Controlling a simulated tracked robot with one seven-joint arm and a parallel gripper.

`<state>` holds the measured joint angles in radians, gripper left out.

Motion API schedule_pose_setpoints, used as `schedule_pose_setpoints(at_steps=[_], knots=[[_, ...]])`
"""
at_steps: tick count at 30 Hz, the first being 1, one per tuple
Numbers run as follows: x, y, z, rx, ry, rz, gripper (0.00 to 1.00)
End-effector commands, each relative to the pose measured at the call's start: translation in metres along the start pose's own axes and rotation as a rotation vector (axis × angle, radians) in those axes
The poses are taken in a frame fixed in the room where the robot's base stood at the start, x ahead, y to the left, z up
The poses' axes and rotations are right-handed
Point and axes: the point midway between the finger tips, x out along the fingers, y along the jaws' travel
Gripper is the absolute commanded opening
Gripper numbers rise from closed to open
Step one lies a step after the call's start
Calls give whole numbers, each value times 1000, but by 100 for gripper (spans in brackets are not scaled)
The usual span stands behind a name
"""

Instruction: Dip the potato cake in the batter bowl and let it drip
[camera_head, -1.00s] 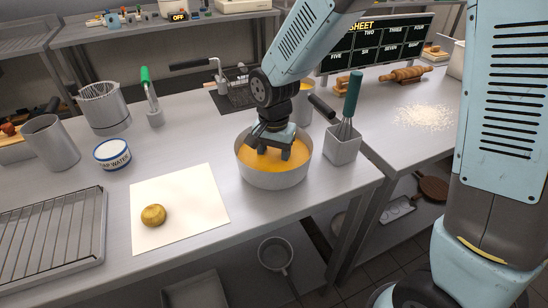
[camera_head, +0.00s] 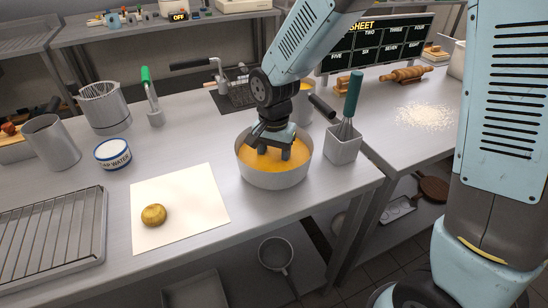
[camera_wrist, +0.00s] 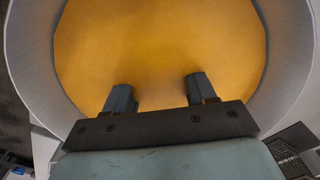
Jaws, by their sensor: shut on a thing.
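The batter bowl (camera_head: 272,180) is a round grey pan of orange-yellow batter near the front edge of the counter. My gripper (camera_head: 275,151) points down inside its rim, with the fingers at the batter. In the wrist view my gripper (camera_wrist: 160,90) has its fingers a cake's width apart, tips at or in the batter (camera_wrist: 160,45). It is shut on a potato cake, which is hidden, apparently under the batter. Another potato cake (camera_head: 153,215), round and golden brown, lies on white paper (camera_head: 196,212) to the left.
A whisk holder (camera_head: 343,147) stands close to the bowl's right. A wire rack (camera_head: 50,235) lies at far left. A labelled tub (camera_head: 112,154) and steel containers stand behind the paper. Flour (camera_head: 425,117) and a rolling pin (camera_head: 404,74) are at the right.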

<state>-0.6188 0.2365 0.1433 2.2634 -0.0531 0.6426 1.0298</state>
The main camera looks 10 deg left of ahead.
Motion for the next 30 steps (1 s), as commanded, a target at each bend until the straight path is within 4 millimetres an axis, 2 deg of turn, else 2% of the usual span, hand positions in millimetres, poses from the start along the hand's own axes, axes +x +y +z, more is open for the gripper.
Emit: schedule_pose_setpoints(at_steps=[30], knots=[[-65, -1, 0, 0, 2, -2, 25]])
